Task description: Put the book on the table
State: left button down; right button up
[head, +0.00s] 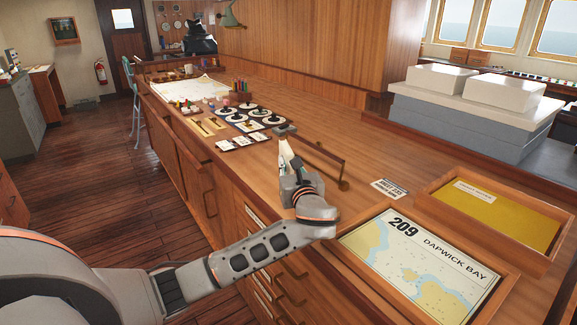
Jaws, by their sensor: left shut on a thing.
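My left gripper (297,178) is over the near edge of the long wooden table (350,145), its arm coming in from the lower left. It is shut on a thin, pale thing seen nearly edge-on, which looks like the book (285,153). The gripper hides most of it, so its cover and whether it touches the table cannot be told. No other book shows clearly. My right gripper is not in view.
A brass-coloured rail (323,158) stands on the table right beside my gripper. Instruments (240,117) and a chart (188,89) lie farther back. The framed Dapwick Bay chart (415,265) and a yellow-bottomed tray (505,213) are at the right. Bare wood lies right of the instruments.

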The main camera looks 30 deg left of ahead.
pick_arm(q)
jog(key=shift+f, duration=0.15)
jog(key=shift+f, duration=0.15)
jog(key=c, duration=2)
grip_release()
jog(key=shift+o, duration=0.2)
jog(key=v, duration=1.2)
